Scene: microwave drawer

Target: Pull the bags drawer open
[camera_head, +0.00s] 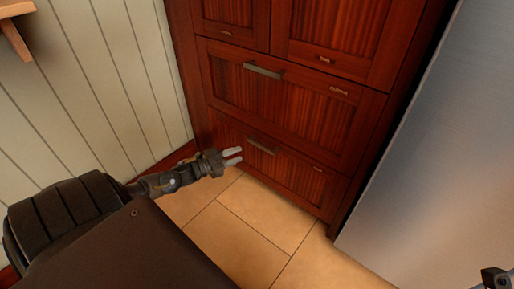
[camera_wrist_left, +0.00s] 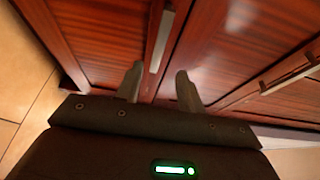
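The red-brown wooden cabinet has two wide drawers, one above the other, each with a grey bar handle and a small label too small to read. The lower drawer (camera_head: 296,176) is shut, and so is the upper drawer (camera_head: 290,100). My left gripper (camera_head: 233,156) is just left of the lower drawer's handle (camera_head: 261,146), its two fingers apart. In the left wrist view, my left gripper (camera_wrist_left: 159,88) is open and empty. A bar handle (camera_wrist_left: 162,40) lies ahead, roughly in line with the gap between the fingers. My right gripper's fingers do not show.
A grey metal appliance (camera_head: 440,150) stands right of the cabinet. A pale panelled wall (camera_head: 90,90) is on the left. The tiled floor (camera_head: 250,215) in front of the drawers is clear. Another handle (camera_wrist_left: 290,78) shows in the left wrist view.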

